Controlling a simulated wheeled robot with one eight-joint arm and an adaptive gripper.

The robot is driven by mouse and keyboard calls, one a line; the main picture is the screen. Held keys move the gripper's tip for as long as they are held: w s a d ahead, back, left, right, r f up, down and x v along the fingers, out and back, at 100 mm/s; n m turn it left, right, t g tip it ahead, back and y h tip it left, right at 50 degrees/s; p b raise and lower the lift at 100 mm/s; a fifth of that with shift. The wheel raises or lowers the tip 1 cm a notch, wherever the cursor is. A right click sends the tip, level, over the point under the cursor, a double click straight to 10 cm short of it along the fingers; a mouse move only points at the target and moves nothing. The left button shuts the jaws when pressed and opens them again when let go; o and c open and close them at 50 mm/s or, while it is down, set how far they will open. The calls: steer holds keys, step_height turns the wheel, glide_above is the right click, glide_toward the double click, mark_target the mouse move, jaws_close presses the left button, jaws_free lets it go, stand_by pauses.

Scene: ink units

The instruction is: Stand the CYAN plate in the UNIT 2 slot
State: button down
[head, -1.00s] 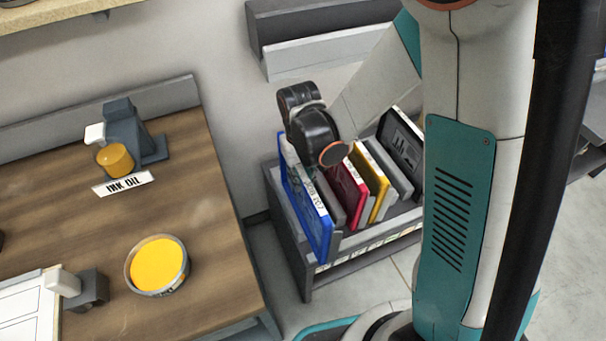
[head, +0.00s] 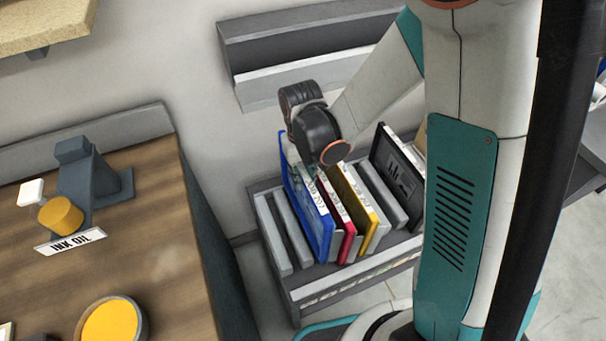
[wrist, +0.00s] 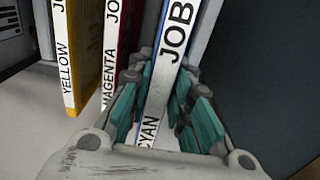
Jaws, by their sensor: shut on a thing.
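My gripper (wrist: 160,95) is shut on the cyan plate (head: 318,222), a blue-faced panel with a white edge reading CYAN JOB in the wrist view (wrist: 172,50). It is upright, slightly tilted in the picture, over the left half of the grey slotted rack (head: 345,285). The magenta plate (head: 345,226) is close to its right, then the yellow plate (head: 366,205). Grey dividers stand left of the cyan plate. My fingers are hidden in the head view. I cannot tell whether the plate's lower edge is inside a slot. The unit labels on the rack front are unreadable.
A dark framed plate (head: 398,172) stands at the rack's right end. A wooden table (head: 140,250) at left carries an INK OIL sign (head: 70,241) and a yellow ink tin (head: 110,325). A grey wall ledge (head: 300,80) is behind the rack.

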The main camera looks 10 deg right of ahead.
step_height(320, 180, down, 9)
steer(key=b, duration=0.5)
steer(key=shift+b, duration=0.4)
steer(key=shift+f, duration=0.3)
stand_by(0.7)
steer(key=c, duration=1.4)
jaws_free()
steer(key=shift+o, duration=0.2)
step_height(320, 180, up, 12)
steer(key=shift+a, duration=0.1)
